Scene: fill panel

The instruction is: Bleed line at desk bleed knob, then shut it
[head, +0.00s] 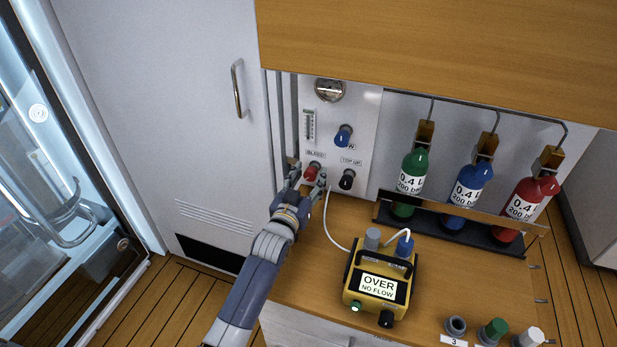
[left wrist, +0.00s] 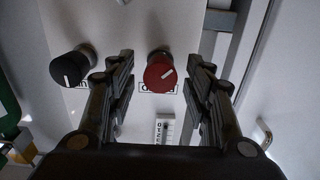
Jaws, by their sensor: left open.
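The red bleed knob (head: 311,173) sits low on the white panel (head: 362,108), under a label reading BLEED. In the left wrist view the gripper (left wrist: 161,62) has a visible gap between each finger and the knob. A yellow meter (head: 380,283) on the desk reads OVER, NO FLOW. My right gripper is out of view.
A black top-up knob (head: 347,180) is close beside the red one. A blue knob (head: 343,135), a small scale (head: 309,125) and a round gauge (head: 329,89) are above. Green (head: 414,166), blue (head: 468,188) and red (head: 527,200) bottles stand at right behind a rail.

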